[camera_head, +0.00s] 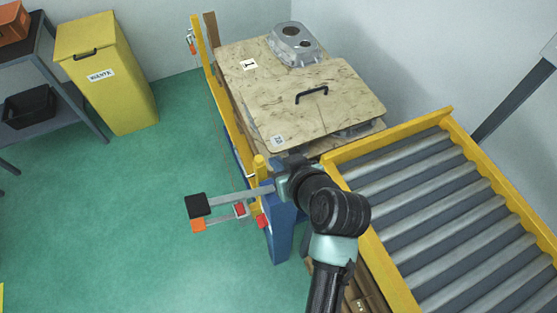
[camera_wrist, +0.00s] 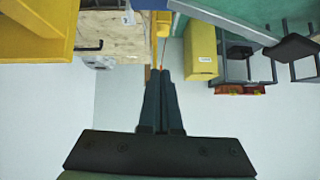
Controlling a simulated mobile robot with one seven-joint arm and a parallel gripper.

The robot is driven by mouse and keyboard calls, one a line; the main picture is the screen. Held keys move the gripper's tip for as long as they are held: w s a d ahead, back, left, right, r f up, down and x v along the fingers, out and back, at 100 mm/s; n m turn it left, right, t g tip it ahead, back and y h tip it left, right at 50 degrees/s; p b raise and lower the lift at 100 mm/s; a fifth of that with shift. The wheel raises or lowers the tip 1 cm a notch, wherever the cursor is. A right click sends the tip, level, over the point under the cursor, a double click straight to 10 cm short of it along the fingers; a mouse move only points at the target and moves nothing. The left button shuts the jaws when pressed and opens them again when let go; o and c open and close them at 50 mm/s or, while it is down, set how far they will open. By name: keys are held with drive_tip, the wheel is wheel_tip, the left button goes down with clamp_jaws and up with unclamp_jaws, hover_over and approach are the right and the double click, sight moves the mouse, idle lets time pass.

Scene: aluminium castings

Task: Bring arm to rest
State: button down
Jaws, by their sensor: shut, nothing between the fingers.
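My gripper (camera_wrist: 161,72) shows in the wrist view with its two dark fingers together and nothing between them. Its fingers point toward the upper middle of that view, with the wooden board (camera_wrist: 125,45) to their left and the yellow bin (camera_wrist: 201,50) to their right. My arm's far end is beside the near edge of the board (camera_head: 300,85); the fingers cannot be made out there.
A grey casting (camera_head: 293,43) lies at the board's far edge. A black handle (camera_head: 311,94) sticks up from the board. A bar with a black block (camera_head: 198,206) juts left. A shelf (camera_head: 62,70) and the bin (camera_head: 108,75) stand left; the green floor between is clear.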

idle(0.4)
drive_tip(key=w+r+m+t+h+p, duration=0.1)
drive_tip(key=w+r+t, duration=0.25)
drive_tip(key=r, duration=1.25)
drive_tip(key=w+r+t+h+p, duration=0.1)
drive_tip(key=w+r+t+p, duration=0.3)
drive_tip(key=r, duration=1.1)
drive_tip(key=s+a+r+t, duration=0.1)
drive_tip(key=s+r+t, duration=0.2)
drive_tip(key=r, duration=0.7)
drive_tip(key=s+a+r+m+t+h, duration=0.1)
drive_tip(key=s+r+t, duration=0.3)
drive_tip(key=r, duration=0.6)
drive_tip(key=s+a+r+m+t, duration=0.1)
drive_tip(key=s+r+t, duration=0.2)
drive_tip(key=s+r, duration=0.4)
wheel_tip(320, 180, up, 3)
drive_tip(key=shift+s+a+f+h, duration=0.1)
drive_tip(key=shift+s+a+h, duration=0.05)
drive_tip(key=shift+s+h, duration=0.2)
drive_tip(key=shift+t, duration=0.25)
